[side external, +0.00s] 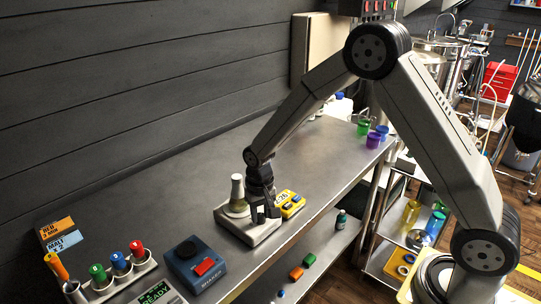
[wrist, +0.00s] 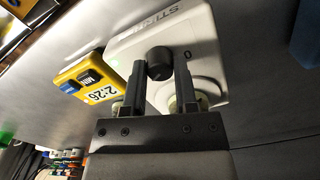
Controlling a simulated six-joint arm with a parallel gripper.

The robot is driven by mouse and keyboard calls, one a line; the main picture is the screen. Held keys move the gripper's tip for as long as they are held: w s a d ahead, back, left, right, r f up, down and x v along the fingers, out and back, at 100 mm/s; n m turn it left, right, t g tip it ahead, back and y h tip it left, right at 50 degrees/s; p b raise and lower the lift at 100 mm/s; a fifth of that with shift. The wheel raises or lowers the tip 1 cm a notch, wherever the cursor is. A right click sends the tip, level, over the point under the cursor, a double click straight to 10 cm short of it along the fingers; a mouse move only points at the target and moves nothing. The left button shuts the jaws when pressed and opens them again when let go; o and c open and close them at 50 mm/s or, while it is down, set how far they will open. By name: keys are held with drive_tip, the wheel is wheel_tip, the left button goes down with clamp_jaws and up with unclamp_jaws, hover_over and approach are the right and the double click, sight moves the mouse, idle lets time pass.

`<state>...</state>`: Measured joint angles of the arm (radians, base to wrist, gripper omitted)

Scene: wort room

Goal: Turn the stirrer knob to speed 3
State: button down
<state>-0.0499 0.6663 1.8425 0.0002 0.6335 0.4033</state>
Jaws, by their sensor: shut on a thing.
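The stirrer is a pale, low box (side external: 247,236) on the steel bench, with a conical flask (side external: 237,194) standing on it. In the wrist view its white front (wrist: 127,48) carries part of its lettering and a "0" mark. The dark round stirrer knob (wrist: 159,63) sticks out from that front. My gripper (wrist: 161,66) is shut on the knob, one finger on each side of it. In the side view my gripper (side external: 265,213) is at the stirrer's front and hides the knob. I cannot make out a pointer on the knob.
A yellow timer (side external: 291,204) stands close to the right of the stirrer. A blue box with a red button (side external: 196,264) and a rack of coloured-capped tubes (side external: 123,276) are at the near left. Coloured cups (side external: 373,138) stand at the far end. The bench between is clear.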

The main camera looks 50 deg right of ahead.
sight(261, 216)
drive_tip(key=shift+m, duration=0.4)
drive_tip(key=shift+c, duration=1.9)
unclamp_jaws()
drive_tip(key=shift+r, duration=3.95)
drive_tip(key=shift+s, duration=0.1)
drive_tip(key=s+d+n+t, duration=0.2)
drive_tip(key=s+n, duration=0.2)
drive_tip(key=s, duration=1.2)
drive_tip(key=shift+n+t, duration=0.3)
drive_tip(key=shift+n, duration=0.1)
